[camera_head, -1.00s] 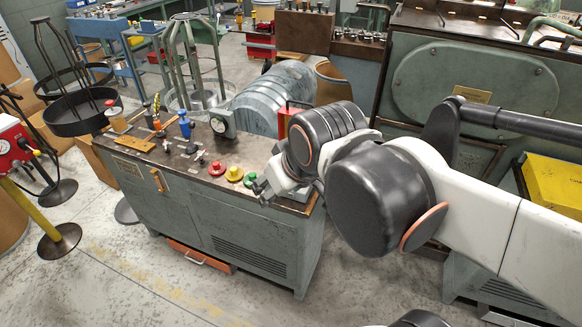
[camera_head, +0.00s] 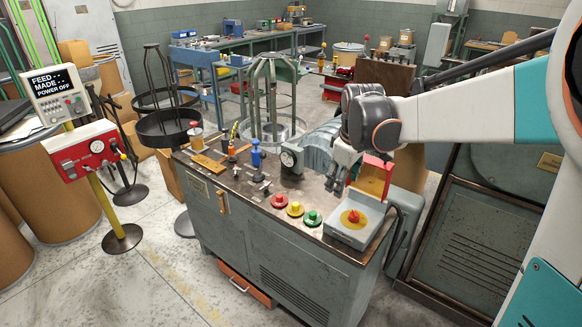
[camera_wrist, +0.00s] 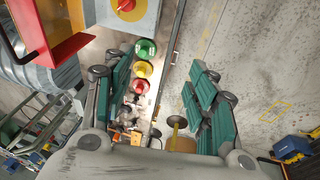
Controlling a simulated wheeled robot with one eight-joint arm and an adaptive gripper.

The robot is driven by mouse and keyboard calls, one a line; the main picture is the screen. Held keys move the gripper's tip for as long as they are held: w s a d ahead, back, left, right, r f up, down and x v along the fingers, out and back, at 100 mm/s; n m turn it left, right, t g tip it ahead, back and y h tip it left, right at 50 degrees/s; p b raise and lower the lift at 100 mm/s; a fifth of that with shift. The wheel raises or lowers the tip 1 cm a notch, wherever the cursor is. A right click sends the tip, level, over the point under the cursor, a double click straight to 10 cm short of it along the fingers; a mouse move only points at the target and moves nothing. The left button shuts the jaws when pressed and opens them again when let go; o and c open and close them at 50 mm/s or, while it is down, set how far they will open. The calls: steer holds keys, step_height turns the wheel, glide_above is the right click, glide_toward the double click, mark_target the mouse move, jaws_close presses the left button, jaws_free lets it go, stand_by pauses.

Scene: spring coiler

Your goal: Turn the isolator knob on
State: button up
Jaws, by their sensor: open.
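The isolator knob (camera_head: 353,216) is red on a round yellow plate. It sits on top of a grey box (camera_head: 341,234) at the right end of the bench, with a red and yellow panel (camera_head: 374,178) standing behind it.
Green (camera_head: 312,217), yellow (camera_head: 295,208) and red (camera_head: 279,200) buttons line the bench's front edge (camera_head: 330,242). A display (camera_head: 55,92) at the far left reads "FEED", "MADE" and "POWER OFF". The floor in front is clear.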

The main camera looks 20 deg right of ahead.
mark_target(354, 213)
steer(key=w+d+f+n+g, duration=0.2)
steer(key=w+d+f+n, duration=0.1)
steer(key=w+d+f, duration=0.65)
steer(key=f+b, duration=0.1)
steer(key=f, duration=0.3)
steer(key=f+b, duration=0.2)
steer(key=f, duration=0.2)
steer(key=s+d+f+b, duration=0.1)
steer(key=f, duration=0.4)
steer(key=shift+d, duration=0.1)
steer(key=c, duration=1)
